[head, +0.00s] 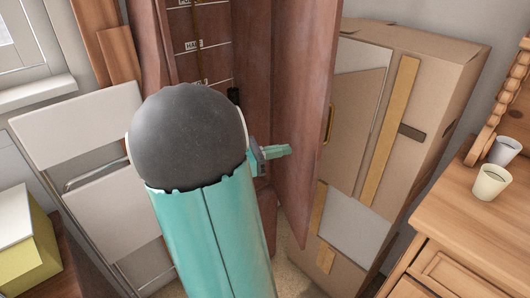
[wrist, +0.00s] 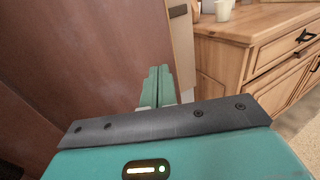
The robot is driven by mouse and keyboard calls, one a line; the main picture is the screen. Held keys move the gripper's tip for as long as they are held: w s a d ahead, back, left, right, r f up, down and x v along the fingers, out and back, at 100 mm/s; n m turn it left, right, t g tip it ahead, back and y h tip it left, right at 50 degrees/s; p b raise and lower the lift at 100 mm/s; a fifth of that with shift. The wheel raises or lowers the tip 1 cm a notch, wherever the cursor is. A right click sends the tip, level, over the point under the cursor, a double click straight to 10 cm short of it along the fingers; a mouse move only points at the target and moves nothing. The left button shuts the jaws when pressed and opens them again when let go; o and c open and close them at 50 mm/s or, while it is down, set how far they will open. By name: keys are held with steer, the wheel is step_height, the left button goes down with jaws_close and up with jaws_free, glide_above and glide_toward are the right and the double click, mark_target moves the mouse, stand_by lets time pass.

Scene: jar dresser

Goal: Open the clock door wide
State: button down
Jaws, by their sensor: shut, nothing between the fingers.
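The clock door (head: 303,110) is a tall reddish-brown panel standing ajar at an angle from the clock case (head: 208,65), with a brass handle (head: 329,124) near its outer edge. My gripper (head: 288,151) is on the inner side of the door, its teal fingers shut and empty, pointing right toward the panel. In the wrist view the fingers (wrist: 158,85) are together beside the door (wrist: 90,55), close to its free edge. I cannot tell whether they touch it. My arm hides part of the case.
A tall cardboard box (head: 400,105) stands right behind the door. A wooden dresser (head: 480,215) with two cups (head: 492,182) is at the right. A folded white chair (head: 85,150) leans left, near a yellow-green box (head: 25,240).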

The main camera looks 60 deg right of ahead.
mark_target(314, 144)
steer(key=x, duration=0.7)
